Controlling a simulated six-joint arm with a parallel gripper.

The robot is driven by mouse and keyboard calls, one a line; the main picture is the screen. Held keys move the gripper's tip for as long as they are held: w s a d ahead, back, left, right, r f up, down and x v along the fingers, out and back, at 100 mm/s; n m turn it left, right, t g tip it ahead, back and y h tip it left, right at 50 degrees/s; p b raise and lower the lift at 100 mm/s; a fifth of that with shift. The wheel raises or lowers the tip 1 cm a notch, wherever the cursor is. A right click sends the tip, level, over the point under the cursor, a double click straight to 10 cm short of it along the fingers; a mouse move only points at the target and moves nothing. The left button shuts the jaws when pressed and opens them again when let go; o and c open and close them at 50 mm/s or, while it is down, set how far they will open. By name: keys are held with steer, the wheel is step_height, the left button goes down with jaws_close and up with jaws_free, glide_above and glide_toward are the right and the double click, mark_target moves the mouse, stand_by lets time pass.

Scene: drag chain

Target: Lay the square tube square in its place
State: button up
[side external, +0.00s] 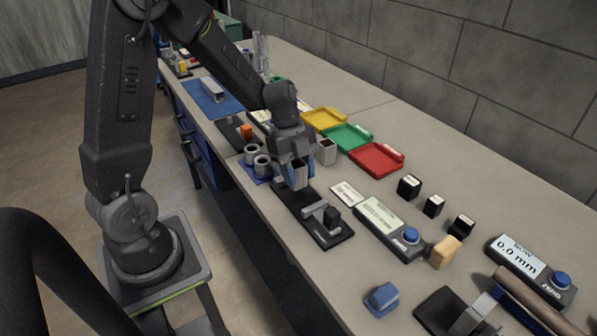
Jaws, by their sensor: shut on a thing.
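My gripper (293,172) is shut on a grey-blue square piece (297,178), which I take to be the square tube. The jaws hide part of it. It is held low over the far end of a black fixture (321,236) with a grey clamp block (328,215) at its near end. I cannot tell whether the piece touches the fixture or is square to it. Another grey square tube (212,90) lies on a blue mat (193,99) farther back.
Yellow (323,119), green (346,138) and red (376,159) trays lie behind. A gauge with a blue button (390,229) is right of the fixture.

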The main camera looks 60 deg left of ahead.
steer(key=shift+f, duration=1.4)
stand_by(0.7)
steer(key=o, duration=1.2)
steer(key=v, duration=1.4)
steer(key=shift+d, duration=0.1)
steer(key=s+d+r+n+t+y, duration=0.1)
steer(key=s+d+r+n+t, duration=0.1)
steer(key=n, duration=0.4)
steer(key=s+d+r+n+t+y, duration=0.1)
steer(key=s+d+r+n+y, duration=0.1)
steer(key=s+d+n, duration=0.3)
steer(key=s+d+r+n+t+y, duration=0.1)
steer(key=s+d+r+n+t, duration=0.1)
steer(key=s+d+n, duration=0.2)
steer(key=shift+s+n+t+y, duration=0.3)
steer(key=shift+s+n, duration=1.2)
steer(key=shift+s, duration=0.1)
